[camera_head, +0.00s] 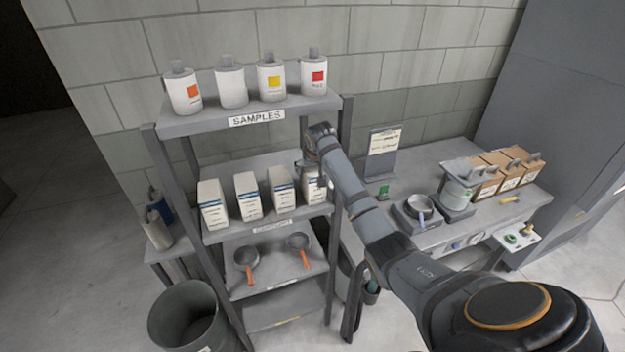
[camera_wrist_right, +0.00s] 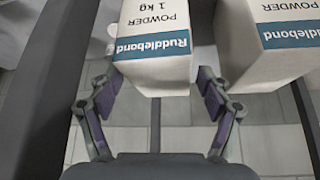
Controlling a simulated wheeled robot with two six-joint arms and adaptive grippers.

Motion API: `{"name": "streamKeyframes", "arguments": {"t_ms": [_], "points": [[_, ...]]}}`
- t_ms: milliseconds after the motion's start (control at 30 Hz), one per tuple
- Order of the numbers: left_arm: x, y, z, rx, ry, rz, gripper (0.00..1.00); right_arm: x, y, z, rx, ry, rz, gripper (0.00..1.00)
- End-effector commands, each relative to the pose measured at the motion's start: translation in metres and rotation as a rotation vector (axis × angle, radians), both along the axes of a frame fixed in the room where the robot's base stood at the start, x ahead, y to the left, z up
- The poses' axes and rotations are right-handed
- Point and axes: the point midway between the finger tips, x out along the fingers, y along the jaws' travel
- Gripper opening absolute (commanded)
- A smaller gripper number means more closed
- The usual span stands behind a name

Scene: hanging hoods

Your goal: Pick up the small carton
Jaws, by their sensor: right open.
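Several small white cartons with blue bands stand in a row on the middle shelf. The rightmost carton (camera_head: 314,190) is partly covered by my right gripper (camera_head: 311,170), which is at its upper end. In the right wrist view a carton (camera_wrist_right: 152,65) marked "Ruddlebond POWDER 1 kg" is in front of my right gripper (camera_wrist_right: 160,92). The gripper is open, with one finger on each side of the carton's near end. I cannot tell whether either finger touches it. A neighbouring carton (camera_wrist_right: 265,50) is close on the right there. My left gripper is not in view.
The top shelf (camera_head: 222,113) with several bottles is above the cartons, and a rack post (camera_head: 343,135) stands to their right. Two pans (camera_head: 247,257) with orange handles are on the shelf below. A bench (camera_head: 425,238) with boxes and scales is at right.

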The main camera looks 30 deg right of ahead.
Motion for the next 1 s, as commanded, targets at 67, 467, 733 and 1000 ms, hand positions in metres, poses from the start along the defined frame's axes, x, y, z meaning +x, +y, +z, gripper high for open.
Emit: {"name": "streamKeyframes", "arguments": {"t_ms": [67,467,733,1000], "points": [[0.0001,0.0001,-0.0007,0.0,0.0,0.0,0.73,0.0,0.0001,-0.0003,0.0,0.0,0.0,0.78],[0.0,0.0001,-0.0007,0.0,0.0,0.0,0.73,-0.0002,0.0002,0.0003,0.0,0.0,0.0,0.25],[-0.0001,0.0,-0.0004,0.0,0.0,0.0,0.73,0.001,-0.0004,0.0035,-0.003,-0.006,0.0,0.0],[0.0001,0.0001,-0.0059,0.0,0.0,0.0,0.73,0.0009,-0.0005,0.0063,-0.002,-0.006,-0.001,0.0]]}}
